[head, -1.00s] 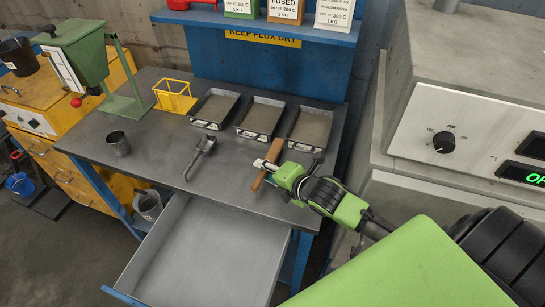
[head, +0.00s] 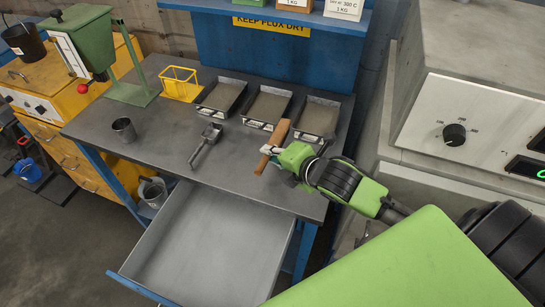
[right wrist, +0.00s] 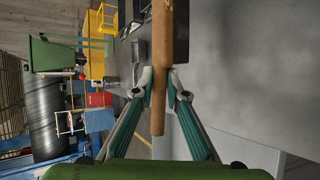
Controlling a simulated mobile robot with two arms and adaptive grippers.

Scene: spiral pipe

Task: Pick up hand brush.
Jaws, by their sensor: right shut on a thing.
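The hand brush (head: 279,132) has a long brown wooden body. In the head view it lies slanted over the right part of the grey workbench, in front of the trays. My right gripper (head: 268,151) is shut on it, with the lower end sticking out past the fingers. In the right wrist view the brush (right wrist: 161,45) runs between the two fingertips (right wrist: 160,88). Its bristles are not clear in either view, and I cannot tell exactly how high it is above the bench. My left gripper is not in view.
Several dark trays (head: 222,97) stand along the back of the bench. An open drawer (head: 203,245) juts out below. A grey machine (head: 470,110) stands at right.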

